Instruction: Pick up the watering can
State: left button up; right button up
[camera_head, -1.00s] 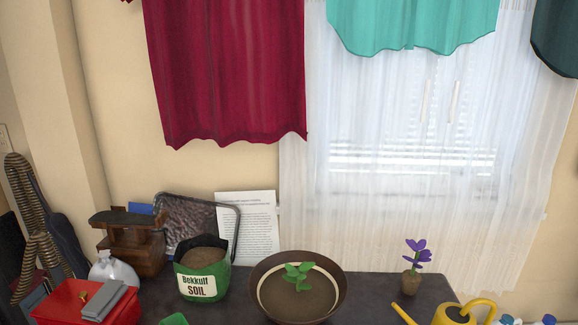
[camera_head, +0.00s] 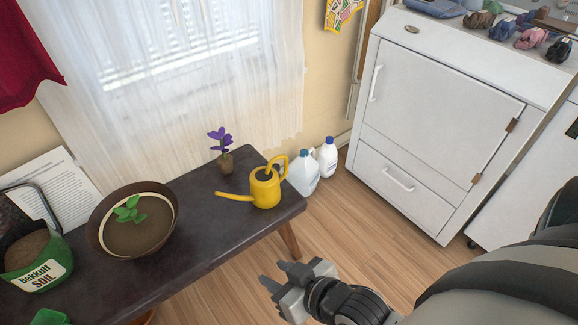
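The yellow watering can (camera_head: 265,190) stands upright near the right end of the dark bench (camera_head: 190,215). Its spout points left and its handle is on the upper right side. My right gripper (camera_head: 277,275) is in front of the bench, below and apart from the can, over the floor. Its two fingers are spread with nothing between them. My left gripper is out of view.
A purple flower in a small pot (camera_head: 226,163) stands behind the can. A brown bowl with a seedling (camera_head: 100,225) and a soil bag (camera_head: 38,268) are further left. Two white jugs (camera_head: 303,172) stand on the floor beyond the bench. A white cabinet (camera_head: 440,110) is at right.

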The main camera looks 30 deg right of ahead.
aim_at(265, 189)
jog(key=z, duration=1.15)
jog(key=k, duration=0.55)
jog(key=z, duration=1.25)
jog(key=i, duration=1.05)
jog(key=u, duration=0.85)
jog(key=i, duration=0.7)
jog(key=u, duration=0.7)
